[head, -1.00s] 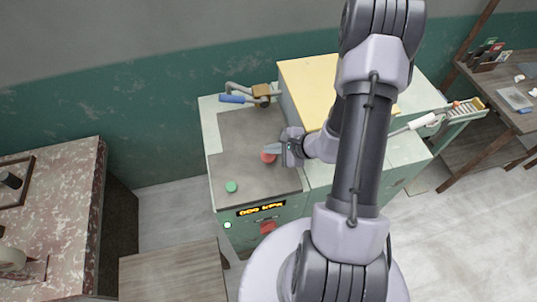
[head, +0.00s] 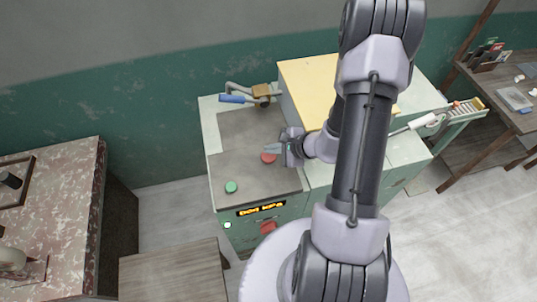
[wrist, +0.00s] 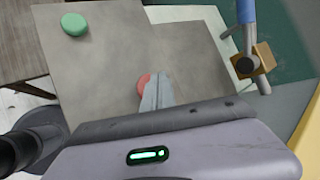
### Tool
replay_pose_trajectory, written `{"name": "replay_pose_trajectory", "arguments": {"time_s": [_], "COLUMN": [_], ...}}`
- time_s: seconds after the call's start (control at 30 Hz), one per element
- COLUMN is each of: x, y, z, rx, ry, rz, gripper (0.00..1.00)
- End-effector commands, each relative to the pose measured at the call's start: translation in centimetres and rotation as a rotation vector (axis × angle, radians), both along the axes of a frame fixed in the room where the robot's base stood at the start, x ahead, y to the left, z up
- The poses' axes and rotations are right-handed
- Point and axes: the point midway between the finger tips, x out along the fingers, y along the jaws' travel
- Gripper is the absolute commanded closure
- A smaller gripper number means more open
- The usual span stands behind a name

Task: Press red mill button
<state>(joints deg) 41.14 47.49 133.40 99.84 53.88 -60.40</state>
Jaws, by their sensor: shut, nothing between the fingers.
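The red button (head: 268,157) sits on the dark grey top of the green mill cabinet (head: 216,190) in the head view. In the wrist view the red button (wrist: 143,83) shows partly behind the fingertips. My gripper (head: 268,149) is shut and empty, its fingers pointing left, at or just above the button. In the wrist view the shut fingers (wrist: 157,90) overlap the button's right side. I cannot tell whether they touch it. A green button (head: 231,187) stands on the same top, nearer the front left corner.
A blue-handled lever (head: 236,99) and a brown block lie at the panel's back. A yellow-topped box (head: 305,80) stands right of the panel. A lit display (head: 261,209) and a red knob (head: 268,228) are on the cabinet front. A wooden surface (head: 170,272) stands front left.

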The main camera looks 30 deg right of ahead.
Motion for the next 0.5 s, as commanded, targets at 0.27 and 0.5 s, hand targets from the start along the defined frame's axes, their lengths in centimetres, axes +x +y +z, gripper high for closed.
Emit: {"name": "replay_pose_trajectory", "arguments": {"time_s": [0.27, 0.5], "x": [0.0, 0.0], "y": [0.0, 0.0], "z": [-0.5, -1.0], "rx": [-0.001, 0.000], "ry": [0.000, 0.000], "rz": [0.001, 0.000], "gripper": [1.00, 1.00]}}
